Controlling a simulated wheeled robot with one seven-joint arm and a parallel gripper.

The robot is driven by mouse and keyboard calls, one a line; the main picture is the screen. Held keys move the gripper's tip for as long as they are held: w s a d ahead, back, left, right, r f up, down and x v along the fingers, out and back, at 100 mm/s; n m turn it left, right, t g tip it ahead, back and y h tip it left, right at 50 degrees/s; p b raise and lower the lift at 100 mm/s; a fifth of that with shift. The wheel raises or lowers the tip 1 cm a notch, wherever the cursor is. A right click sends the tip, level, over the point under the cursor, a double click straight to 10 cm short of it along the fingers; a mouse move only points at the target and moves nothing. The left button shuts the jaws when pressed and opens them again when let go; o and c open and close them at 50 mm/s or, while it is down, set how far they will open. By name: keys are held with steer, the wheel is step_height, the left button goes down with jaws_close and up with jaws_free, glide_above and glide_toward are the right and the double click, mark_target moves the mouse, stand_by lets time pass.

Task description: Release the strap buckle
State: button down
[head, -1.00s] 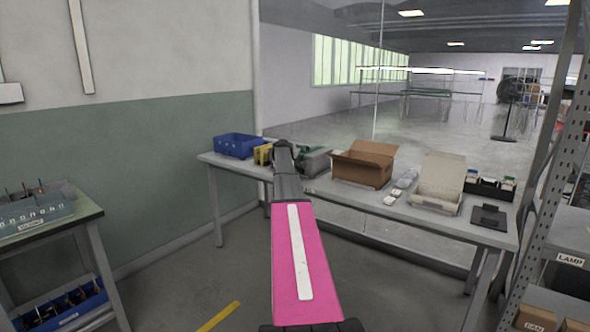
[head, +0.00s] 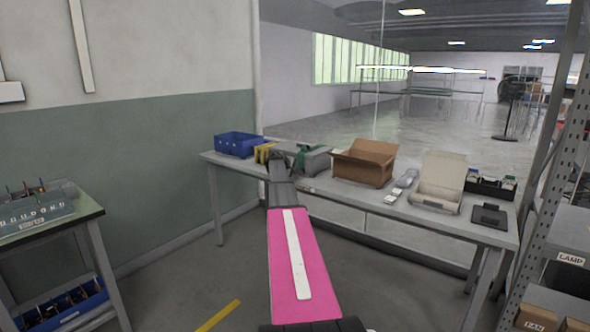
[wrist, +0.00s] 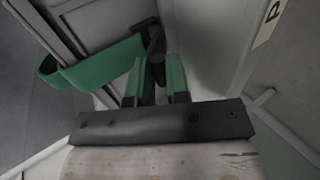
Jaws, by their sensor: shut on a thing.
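A grey case (head: 318,163) with a green strap (head: 305,152) stands on the workbench, right of my gripper in the head view. In the wrist view the green strap (wrist: 95,68) forms a loop to the left and runs to a dark buckle (wrist: 153,38). My gripper (wrist: 157,74) is shut on the buckle, whose lower part is between the two green-sided fingers. In the head view my gripper (head: 277,159) is small and dark at the bench's front edge, and its fingers are not clear there. The inside of the buckle is hidden.
The workbench (head: 440,222) also bears a blue bin (head: 238,145), a yellow holder (head: 264,153), an open cardboard box (head: 365,162), a cream open box (head: 440,183) and a black tray (head: 490,186). A metal shelf (head: 550,170) stands at the right.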

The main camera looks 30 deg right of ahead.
mark_target(293, 179)
steer(key=f+h, duration=0.1)
steer(key=t+h, duration=0.1)
steer(key=h, duration=0.1)
steer(key=shift+s+a+f, duration=0.15)
steer(key=shift+a+f, duration=0.2)
steer(key=shift+f+t+h, duration=0.3)
steer(key=shift+f+h, duration=0.05)
steer(key=shift+h, duration=0.4)
steer(key=shift+f+t+h, duration=0.3)
steer(key=shift+h, duration=0.45)
steer(key=c, duration=1.4)
jaws_free()
